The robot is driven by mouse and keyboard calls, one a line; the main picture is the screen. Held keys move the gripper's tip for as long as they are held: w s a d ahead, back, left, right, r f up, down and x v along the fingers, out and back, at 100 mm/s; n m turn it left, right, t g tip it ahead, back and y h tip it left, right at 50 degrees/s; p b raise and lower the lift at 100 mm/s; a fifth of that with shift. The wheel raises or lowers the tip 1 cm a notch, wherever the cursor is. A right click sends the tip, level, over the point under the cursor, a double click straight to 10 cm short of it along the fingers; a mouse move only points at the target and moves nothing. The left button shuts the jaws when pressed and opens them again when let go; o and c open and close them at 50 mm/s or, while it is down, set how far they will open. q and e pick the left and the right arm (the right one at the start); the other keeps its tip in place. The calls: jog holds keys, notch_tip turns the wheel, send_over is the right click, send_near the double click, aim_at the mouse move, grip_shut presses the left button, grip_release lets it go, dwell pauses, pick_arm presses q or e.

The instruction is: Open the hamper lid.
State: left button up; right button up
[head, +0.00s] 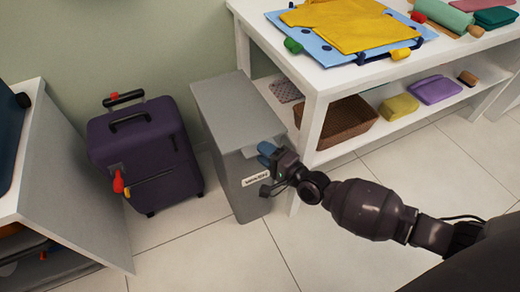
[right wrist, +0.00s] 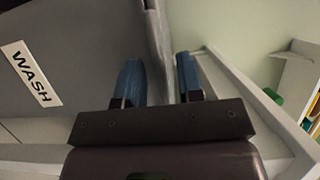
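The grey hamper (head: 245,178) stands on the floor between the suitcase and the shelf unit, with a white label on its front. Its flat grey lid (head: 236,108) looks closed. My right gripper (head: 267,152) is at the hamper's upper front right, close to the lid's front edge. In the right wrist view its two blue fingers (right wrist: 160,78) are apart. The hamper's front (right wrist: 75,60) with the WASH label (right wrist: 31,73) fills the left there, and a grey edge runs between the fingertips. Whether a finger touches it I cannot tell. My left gripper is not in view.
A purple suitcase (head: 147,157) stands left of the hamper. A white shelf unit (head: 317,95) is close on the right, with folded clothes on top and a brown basket (head: 345,122) below. A grey-sided cabinet (head: 75,170) is at far left. Tiled floor in front is clear.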

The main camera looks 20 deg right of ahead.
jog(key=shift+x, duration=0.85)
grip_shut()
